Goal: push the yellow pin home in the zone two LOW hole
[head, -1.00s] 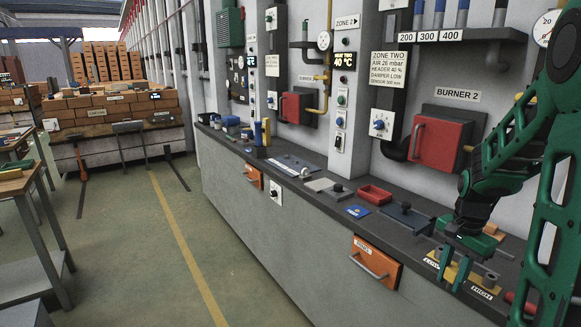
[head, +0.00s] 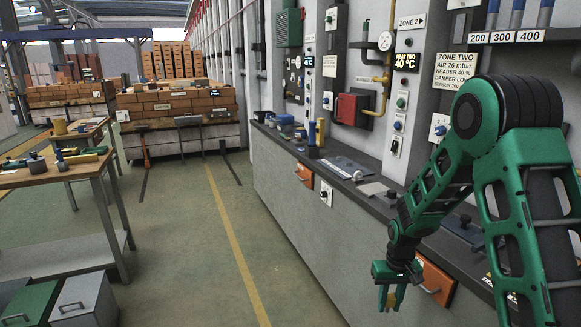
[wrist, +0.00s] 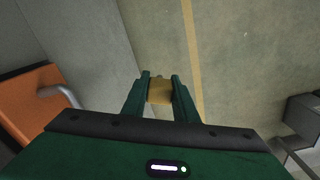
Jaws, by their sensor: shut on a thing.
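My gripper (head: 391,300) hangs in front of the counter, above the floor, with its fingers down. In the wrist view its two fingers (wrist: 159,100) are closed on a short yellow piece, the yellow pin (wrist: 159,89). Only a little yellow shows between the fingers in the head view. The ZONE TWO sign (head: 457,70) on the wall reads damper LOW. The LOW hole cannot be made out; my arm covers much of the right part of the counter.
The grey counter (head: 352,185) runs along the right wall, with an orange drawer (head: 434,283) just beside my gripper. A workbench (head: 50,178) with parts stands at the left. The floor (head: 200,250) between is open, with a yellow line.

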